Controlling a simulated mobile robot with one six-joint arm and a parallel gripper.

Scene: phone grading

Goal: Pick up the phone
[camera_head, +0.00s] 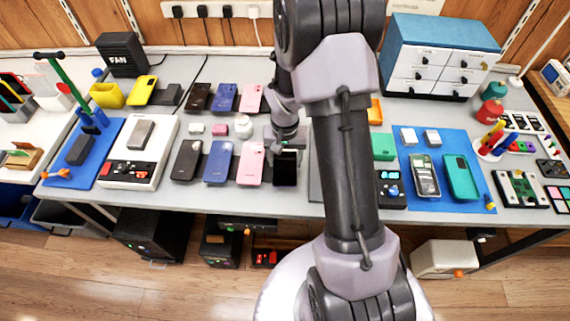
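Several phones lie on the grey workbench (330,205). The front row has a black phone (186,160), a blue phone (218,162), a pink phone (250,163) and a dark-screened phone (286,170) at its right end. The back row has a dark phone (198,97), a blue phone (225,97) and a pink phone (251,97). My gripper (285,150) is pointed down at the far end of the dark-screened phone. My wrist hides the fingertips, so I cannot tell whether they touch it or are open or shut.
A white device with red buttons (132,172) stands on the left, near a blue mat (75,178). A blue-topped drawer cabinet (440,50) stands at the back right. An opened phone (424,175) and a teal case (461,177) lie on the right blue mat. My arm hides the middle.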

